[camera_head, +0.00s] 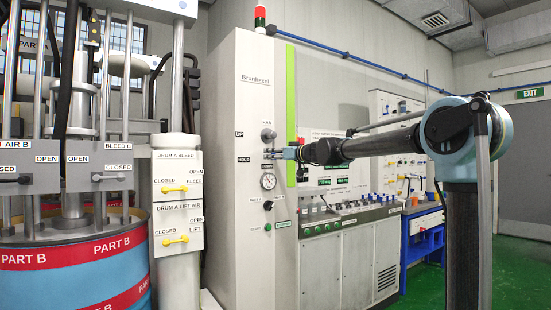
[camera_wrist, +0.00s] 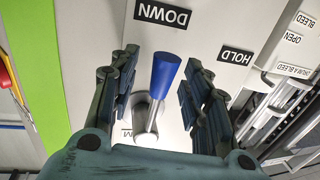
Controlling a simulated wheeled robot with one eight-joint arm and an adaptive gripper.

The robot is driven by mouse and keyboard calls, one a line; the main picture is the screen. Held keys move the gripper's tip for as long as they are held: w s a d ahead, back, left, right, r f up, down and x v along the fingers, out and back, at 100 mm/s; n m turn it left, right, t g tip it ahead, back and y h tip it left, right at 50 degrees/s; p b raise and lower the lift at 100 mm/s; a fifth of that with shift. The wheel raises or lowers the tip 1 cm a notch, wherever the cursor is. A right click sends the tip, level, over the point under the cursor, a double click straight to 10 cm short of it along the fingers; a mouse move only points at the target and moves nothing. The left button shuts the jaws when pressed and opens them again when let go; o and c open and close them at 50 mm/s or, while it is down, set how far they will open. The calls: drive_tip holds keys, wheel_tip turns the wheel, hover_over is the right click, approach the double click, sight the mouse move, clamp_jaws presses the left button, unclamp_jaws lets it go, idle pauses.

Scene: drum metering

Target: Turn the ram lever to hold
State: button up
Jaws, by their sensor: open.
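The ram lever (camera_wrist: 165,75) has a blue grip on a grey metal stem, mounted on the white cabinet face. In the wrist view its blue end points up towards the DOWN label (camera_wrist: 162,12). The HOLD label (camera_wrist: 236,57) is off to the right of the lever. My gripper (camera_wrist: 161,82) is open, with one finger on each side of the blue grip and a visible gap on both sides. In the head view my gripper (camera_head: 275,154) is at the cabinet front, right of the HOLD label (camera_head: 243,160), and the blue grip cannot be made out there.
Drum valves with yellow handles (camera_head: 175,189) stand to the left. A console (camera_head: 345,220) with switches lies under my arm.

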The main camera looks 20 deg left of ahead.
drive_tip(key=shift+w+a, duration=0.1)
drive_tip(key=shift+c, duration=0.6)
drive_tip(key=c, duration=0.9)
clamp_jaws()
